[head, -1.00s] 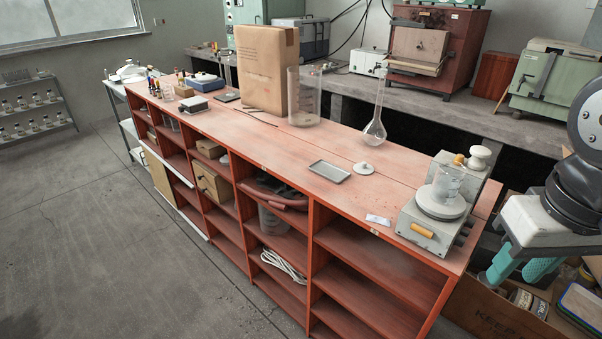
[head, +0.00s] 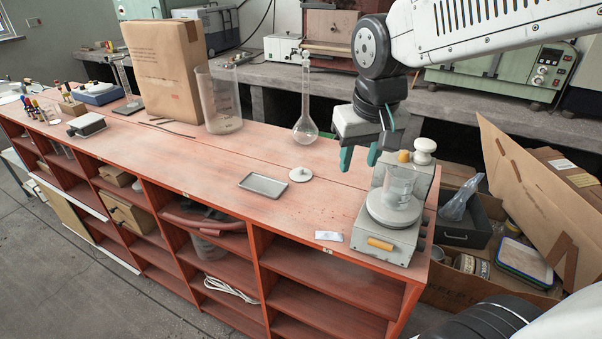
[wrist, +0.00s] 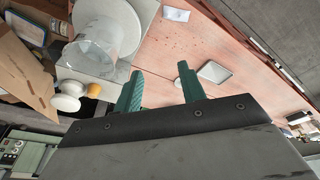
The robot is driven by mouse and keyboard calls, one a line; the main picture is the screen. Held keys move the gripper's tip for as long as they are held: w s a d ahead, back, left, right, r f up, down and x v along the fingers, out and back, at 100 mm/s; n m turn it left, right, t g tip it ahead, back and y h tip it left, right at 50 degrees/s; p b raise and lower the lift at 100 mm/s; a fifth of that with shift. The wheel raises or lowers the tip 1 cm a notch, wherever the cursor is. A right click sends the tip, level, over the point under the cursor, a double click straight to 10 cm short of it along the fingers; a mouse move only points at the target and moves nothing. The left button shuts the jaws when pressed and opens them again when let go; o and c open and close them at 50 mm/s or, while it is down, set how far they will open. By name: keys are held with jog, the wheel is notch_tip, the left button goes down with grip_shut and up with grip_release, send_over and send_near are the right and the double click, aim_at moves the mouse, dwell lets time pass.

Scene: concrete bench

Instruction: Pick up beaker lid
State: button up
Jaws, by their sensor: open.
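A small white round lid with a knob on top, the beaker lid (head: 300,174), lies on the red bench in the head view, just right of a grey tray.
A glass beaker (head: 398,184) stands on the grey hotplate (head: 385,238) at the bench's right end. A round-bottomed flask (head: 305,125) stands behind the lid. The grey tray (head: 264,184) lies left of it. A tall beaker (head: 220,98) and cardboard box (head: 162,70) stand farther left.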

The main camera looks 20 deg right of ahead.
jog(key=w+a+f, duration=0.1)
jog(key=w+f, duration=0.3)
jog(key=w, duration=0.7)
jog(key=t, duration=0.2)
send_near(301, 168)
jog(key=x, duration=0.8)
jog(key=shift+w+f, duration=0.15)
jog(key=shift+f, duration=0.2)
grip_shut()
